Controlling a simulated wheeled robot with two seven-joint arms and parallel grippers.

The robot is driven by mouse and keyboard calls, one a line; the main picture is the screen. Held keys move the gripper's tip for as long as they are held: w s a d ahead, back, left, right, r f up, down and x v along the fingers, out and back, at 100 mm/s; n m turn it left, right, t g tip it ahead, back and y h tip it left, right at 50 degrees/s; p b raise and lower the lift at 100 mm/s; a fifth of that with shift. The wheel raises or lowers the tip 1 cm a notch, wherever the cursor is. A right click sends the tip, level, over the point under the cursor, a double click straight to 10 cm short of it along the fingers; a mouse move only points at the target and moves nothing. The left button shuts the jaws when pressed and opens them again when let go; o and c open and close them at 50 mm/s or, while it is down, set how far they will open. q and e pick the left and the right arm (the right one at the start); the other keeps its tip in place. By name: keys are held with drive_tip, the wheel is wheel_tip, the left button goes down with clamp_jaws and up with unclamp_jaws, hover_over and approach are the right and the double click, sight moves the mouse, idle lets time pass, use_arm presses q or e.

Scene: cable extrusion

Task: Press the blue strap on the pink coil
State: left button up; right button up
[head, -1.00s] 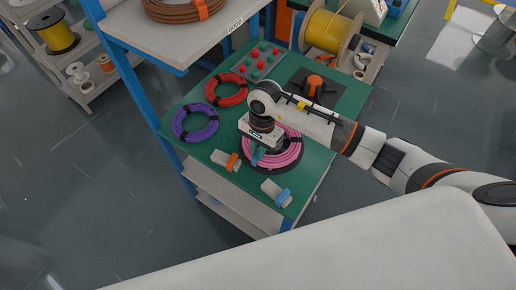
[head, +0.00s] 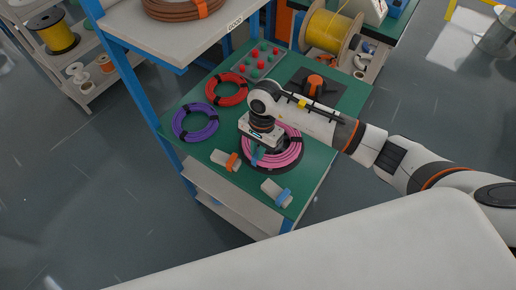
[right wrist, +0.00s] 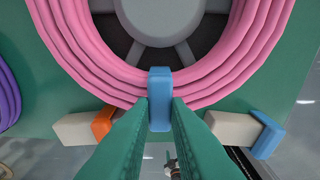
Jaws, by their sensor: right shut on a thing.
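The pink coil (head: 287,153) lies around a dark round holder on the green-topped table; it fills the top of the right wrist view (right wrist: 84,62). The blue strap (right wrist: 160,98) stands across the near side of the coil, and a bit of it shows in the head view (head: 258,155). My right gripper (right wrist: 160,112) points down at the coil's near edge. Its two green fingers are shut on the blue strap, one on each side. Whether the strap is fully seated around the coil cannot be told. My left gripper is not in view.
A block with an orange strap (head: 232,162) and one with a blue strap (head: 283,196) lie at the green table's (head: 190,151) near edge. Purple (head: 196,123) and red (head: 227,90) coils lie to the left. A shelf (head: 185,40) overhangs the back left.

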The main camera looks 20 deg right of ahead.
drive_tip(key=shift+s+f, duration=0.1)
drive_tip(key=shift+f, duration=0.1)
drive_tip(key=o, duration=0.8)
drive_tip(key=shift+o, duration=0.2)
drive_tip(key=shift+r+p, duration=0.35)
drive_tip(key=shift+r, duration=0.15)
drive_tip(key=shift+r+p, duration=1.8)
drive_tip(key=shift+r, duration=1.85)
